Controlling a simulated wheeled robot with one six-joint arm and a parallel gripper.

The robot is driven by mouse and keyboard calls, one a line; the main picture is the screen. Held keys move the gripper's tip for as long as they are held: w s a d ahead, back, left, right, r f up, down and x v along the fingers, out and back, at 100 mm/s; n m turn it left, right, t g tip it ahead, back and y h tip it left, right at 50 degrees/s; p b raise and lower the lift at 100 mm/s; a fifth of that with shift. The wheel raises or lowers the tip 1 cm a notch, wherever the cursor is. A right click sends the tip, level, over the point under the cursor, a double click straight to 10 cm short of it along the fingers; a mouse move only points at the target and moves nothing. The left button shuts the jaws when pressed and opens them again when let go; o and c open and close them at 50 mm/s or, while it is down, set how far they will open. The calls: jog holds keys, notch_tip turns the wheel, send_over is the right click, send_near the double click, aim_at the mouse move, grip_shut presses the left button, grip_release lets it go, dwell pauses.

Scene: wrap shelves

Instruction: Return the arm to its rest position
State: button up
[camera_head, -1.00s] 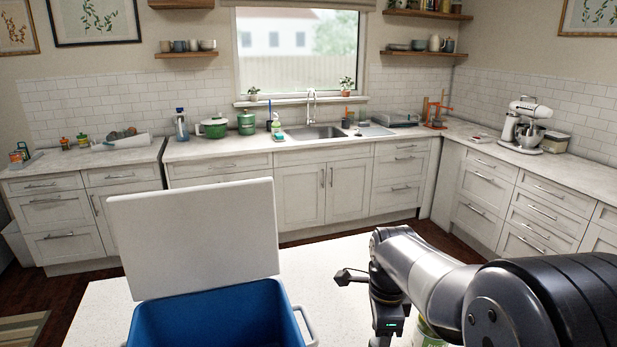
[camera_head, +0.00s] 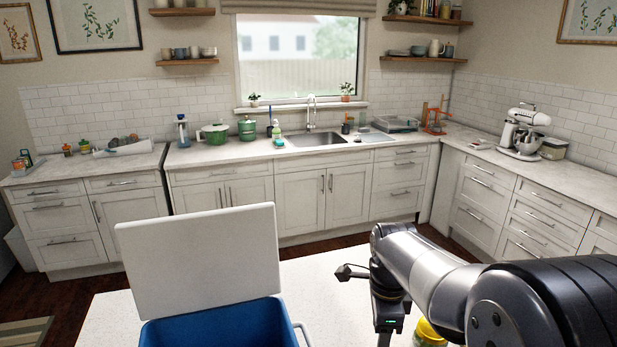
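My arm (camera_head: 425,265) reaches in from the lower right over the white countertop (camera_head: 330,275). It bends down at the wrist, where a dark wrist part with a small green light (camera_head: 390,318) shows. My gripper's fingers are below the bottom edge of the picture, so I cannot see whether they hold anything.
A blue box (camera_head: 215,325) with its white lid (camera_head: 198,260) raised stands left of my arm. A yellow-topped jar (camera_head: 428,331) is partly hidden beside my wrist. The counter between box and arm looks clear. Beyond are cabinets, a sink (camera_head: 318,138) and a stand mixer (camera_head: 522,130).

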notch_tip(320, 180, down, 7)
jog(key=b, duration=0.6)
jog(key=shift+b, duration=0.4)
jog(key=shift+r+n, duration=0.3)
jog(key=shift+n, duration=0.1)
jog(key=n+b, duration=0.1)
jog(key=n, duration=0.4)
jog(key=n+b, duration=0.2)
jog(key=n, duration=0.5)
jog(key=shift+r+n, duration=0.2)
jog(key=shift+n, duration=0.3)
jog(key=shift+r+p, duration=1.2)
jog(key=shift+r, duration=0.95)
jog(key=shift+s, duration=0.15)
